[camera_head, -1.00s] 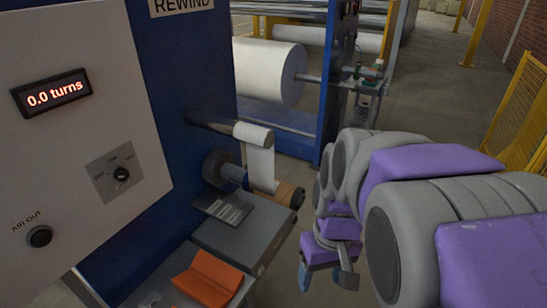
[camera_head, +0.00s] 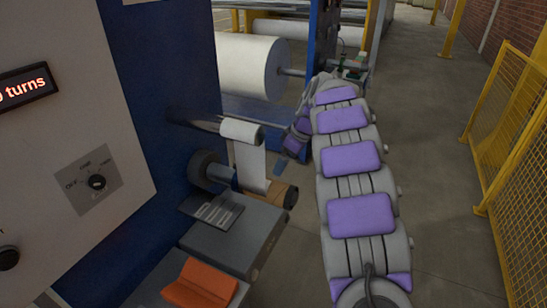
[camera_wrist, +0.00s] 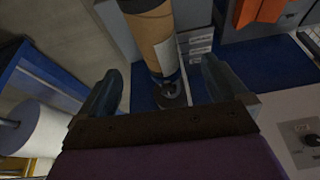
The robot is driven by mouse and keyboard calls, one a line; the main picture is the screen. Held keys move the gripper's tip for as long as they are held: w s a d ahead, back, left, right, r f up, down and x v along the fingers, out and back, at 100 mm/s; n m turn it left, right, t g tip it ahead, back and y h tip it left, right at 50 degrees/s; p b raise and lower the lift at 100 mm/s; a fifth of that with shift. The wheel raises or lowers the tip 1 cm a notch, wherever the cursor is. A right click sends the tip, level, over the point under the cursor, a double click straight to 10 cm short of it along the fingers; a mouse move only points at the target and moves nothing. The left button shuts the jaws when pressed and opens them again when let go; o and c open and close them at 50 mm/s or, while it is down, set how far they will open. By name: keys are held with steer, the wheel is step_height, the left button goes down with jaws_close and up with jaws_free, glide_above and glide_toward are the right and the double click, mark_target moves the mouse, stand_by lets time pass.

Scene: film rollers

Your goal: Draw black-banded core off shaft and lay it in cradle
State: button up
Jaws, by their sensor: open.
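The brown cardboard core (camera_head: 280,193) with a black band at its outer end sits on the shaft (camera_head: 222,174) at the blue machine. A white film strip (camera_head: 250,165) runs down to it. In the wrist view the core (camera_wrist: 153,32) lies at top centre, black end towards the top edge. My gripper (camera_wrist: 160,88) is open, with one finger on each side of the shaft end and nothing between them held. In the head view the gripper (camera_head: 284,166) is just behind the core, partly hidden. An orange V-shaped piece (camera_head: 200,285), seemingly the cradle, is empty at the front.
A grey ledge (camera_head: 232,240) with a slotted plate (camera_head: 212,210) lies below the shaft. A white roller (camera_head: 242,131) sits above the core. A large white roll (camera_head: 250,65) stands behind. A yellow fence (camera_head: 505,140) is at right; the floor between is clear.

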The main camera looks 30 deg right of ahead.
mark_target(268, 189)
steer(key=shift+n, duration=0.3)
steer(key=b+x, duration=0.1)
steer(key=x, duration=0.5)
steer(key=w+b+x, duration=0.1)
steer(key=x, duration=0.5)
steer(key=b+x, duration=0.1)
steer(key=x, duration=0.5)
steer(key=shift+w+d+r, duration=0.15)
steer(key=shift+w+d, duration=0.1)
steer(key=shift+c, duration=0.4)
steer(key=c, duration=0.8)
steer(key=shift+o, duration=0.2)
steer(key=shift+r+b, duration=0.1)
steer(key=shift+b, duration=0.2)
steer(key=shift+s, duration=0.15)
